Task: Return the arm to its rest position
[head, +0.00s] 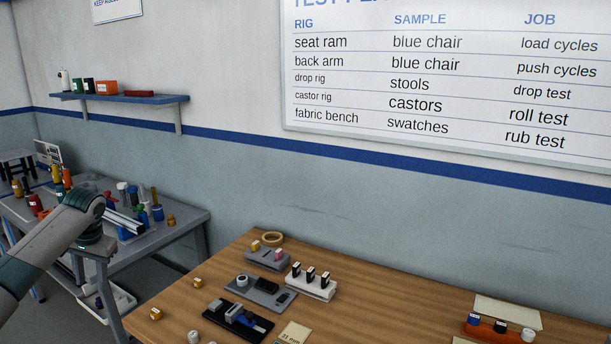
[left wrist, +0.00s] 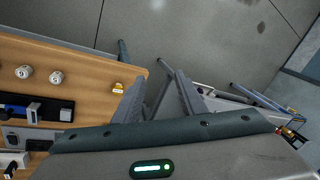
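My left arm (head: 45,255) comes in from the left in the head view. It is raised in front of the grey bench, and its wrist bends downward there. My left gripper (head: 93,268) hangs below the wrist, partly lost against the bench behind it. In the left wrist view the two fingers of the left gripper (left wrist: 160,80) stand apart with nothing between them. The floor and the wooden table's edge show beyond them. My right arm and gripper are in neither view.
A wooden table (head: 190,320) holds small trays, a tape roll (head: 272,239), a white block with black pieces (head: 310,285) and an orange holder (head: 495,332). A grey bench (head: 170,233) with bottles and tools stands at the left. A blue shelf (head: 125,98) hangs on the wall.

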